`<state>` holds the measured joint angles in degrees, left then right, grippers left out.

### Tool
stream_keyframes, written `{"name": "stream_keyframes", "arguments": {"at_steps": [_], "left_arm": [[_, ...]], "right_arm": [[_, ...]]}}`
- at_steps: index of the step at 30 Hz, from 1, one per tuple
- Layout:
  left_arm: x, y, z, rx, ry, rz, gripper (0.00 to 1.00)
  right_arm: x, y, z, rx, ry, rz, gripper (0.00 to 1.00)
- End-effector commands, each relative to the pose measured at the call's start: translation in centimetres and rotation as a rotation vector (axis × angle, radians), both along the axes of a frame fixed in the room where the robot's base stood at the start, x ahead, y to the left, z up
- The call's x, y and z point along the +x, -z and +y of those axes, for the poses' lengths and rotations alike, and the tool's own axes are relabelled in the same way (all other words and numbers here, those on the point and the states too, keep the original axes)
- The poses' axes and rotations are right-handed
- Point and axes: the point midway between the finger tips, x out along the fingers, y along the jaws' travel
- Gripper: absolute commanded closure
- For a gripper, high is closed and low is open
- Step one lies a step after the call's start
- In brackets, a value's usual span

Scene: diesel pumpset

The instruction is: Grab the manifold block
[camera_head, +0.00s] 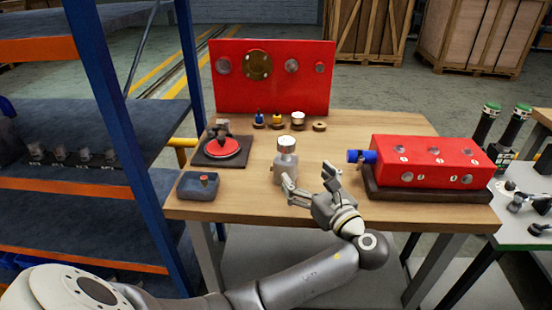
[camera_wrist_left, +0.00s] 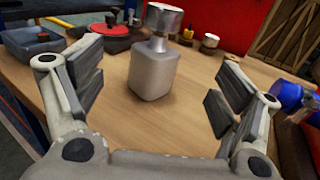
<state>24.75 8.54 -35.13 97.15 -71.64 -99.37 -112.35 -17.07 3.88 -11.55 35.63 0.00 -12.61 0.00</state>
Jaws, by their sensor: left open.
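A grey block with rounded edges and a round silver cap on a short neck stands upright on the wooden table; I take it to be the manifold block (camera_head: 286,166). It stands upright in the left wrist view too (camera_wrist_left: 154,75). My left gripper (camera_head: 307,178) is open and empty, just in front of the block and to its right in the head view. In the left wrist view the block stands beyond and between the spread fingers (camera_wrist_left: 160,88), with no visible contact. My right gripper is not in view.
A red ported block (camera_head: 430,158) with a blue fitting (camera_head: 360,156) lies to the right. A red disc fixture (camera_head: 222,147) and grey tray (camera_head: 198,187) lie to the left. Small parts (camera_head: 298,119) stand before a red panel (camera_head: 300,93). A blue-framed shelf (camera_head: 100,75) borders the left.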

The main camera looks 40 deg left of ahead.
Motion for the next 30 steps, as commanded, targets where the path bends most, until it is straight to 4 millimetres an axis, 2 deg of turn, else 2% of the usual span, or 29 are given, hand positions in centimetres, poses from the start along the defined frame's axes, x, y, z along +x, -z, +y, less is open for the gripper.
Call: {"name": "stream_keyframes", "arguments": {"at_steps": [5, 10, 15, 19, 27, 30], "left_arm": [[0.9, 0.0, 1.6, 0.002, -0.001, 0.0, 0.11], [2.1, 0.1, 3.9, 0.001, -0.001, 0.0, 0.11], [2.7, 0.1, 5.0, -0.001, 0.001, 0.0, 0.11], [3.1, 0.3, 5.8, 0.0, -0.001, 0.0, 0.11], [4.8, 0.7, 9.2, 0.001, -0.001, 0.002, 0.11], [5.0, 0.7, 9.6, 0.0, 0.0, 0.001, 0.11]], "right_arm": [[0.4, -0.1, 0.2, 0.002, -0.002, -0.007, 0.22], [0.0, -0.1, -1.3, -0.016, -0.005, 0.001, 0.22], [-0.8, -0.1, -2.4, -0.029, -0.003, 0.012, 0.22], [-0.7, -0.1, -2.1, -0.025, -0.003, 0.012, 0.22], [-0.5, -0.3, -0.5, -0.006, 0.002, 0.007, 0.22], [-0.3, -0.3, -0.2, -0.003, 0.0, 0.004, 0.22]]}}
